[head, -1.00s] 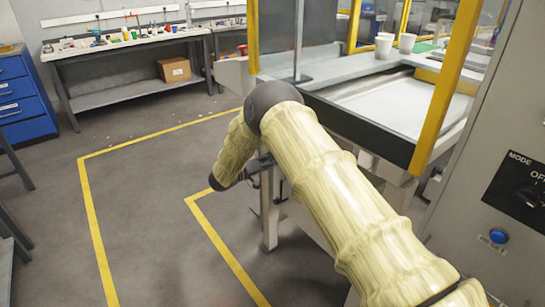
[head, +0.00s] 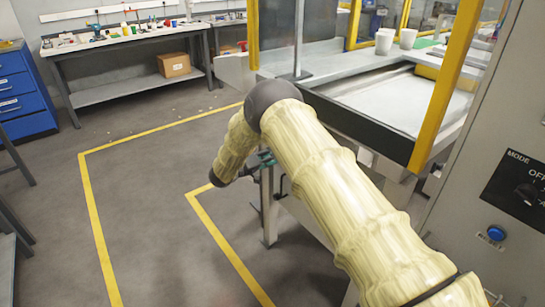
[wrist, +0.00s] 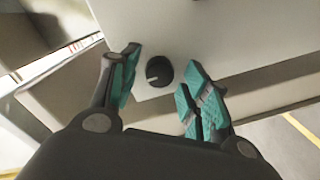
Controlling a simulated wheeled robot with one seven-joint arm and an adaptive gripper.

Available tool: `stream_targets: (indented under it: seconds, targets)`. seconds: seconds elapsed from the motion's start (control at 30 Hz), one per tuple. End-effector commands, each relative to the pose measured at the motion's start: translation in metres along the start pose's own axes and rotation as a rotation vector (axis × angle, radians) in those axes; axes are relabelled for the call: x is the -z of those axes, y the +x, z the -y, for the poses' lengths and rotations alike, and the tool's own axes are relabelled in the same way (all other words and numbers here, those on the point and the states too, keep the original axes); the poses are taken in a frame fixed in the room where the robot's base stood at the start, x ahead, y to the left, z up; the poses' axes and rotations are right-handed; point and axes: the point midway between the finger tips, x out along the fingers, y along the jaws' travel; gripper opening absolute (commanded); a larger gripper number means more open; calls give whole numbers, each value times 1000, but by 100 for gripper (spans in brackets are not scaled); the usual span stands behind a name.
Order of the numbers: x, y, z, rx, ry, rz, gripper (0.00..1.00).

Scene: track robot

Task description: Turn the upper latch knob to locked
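A round black knob (wrist: 159,72) with a pale pointer line sits near the corner of a pale panel (wrist: 205,35) in the wrist view. My gripper (wrist: 163,95) is open, with one teal-padded finger on each side of the knob in the picture and a gap on both sides. I cannot tell how far in front of the knob the fingertips are. In the head view my arm hides most of my gripper; a bit of teal shows beside a grey post. The knob is not seen in the head view.
A worktable (head: 350,54) with a dark front edge and yellow posts (head: 445,85) stands beside my arm. A grey cabinet with a black MODE dial (head: 526,194) and blue button (head: 496,233) is at right. Open floor with yellow lines (head: 97,230) lies at left.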

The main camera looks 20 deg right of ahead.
Motion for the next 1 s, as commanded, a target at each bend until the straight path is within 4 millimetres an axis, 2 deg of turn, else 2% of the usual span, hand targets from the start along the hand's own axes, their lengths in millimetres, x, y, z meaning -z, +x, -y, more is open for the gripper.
stream_targets:
  seconds: [0.27, 0.43, 1.0]
  targets:
    - [0, 0, 0, 0, 1, 0, 49]
    - [1, -10, 0, 0, 1, -2, 49]
    - [1, -104, 0, 0, 0, -1, 49]
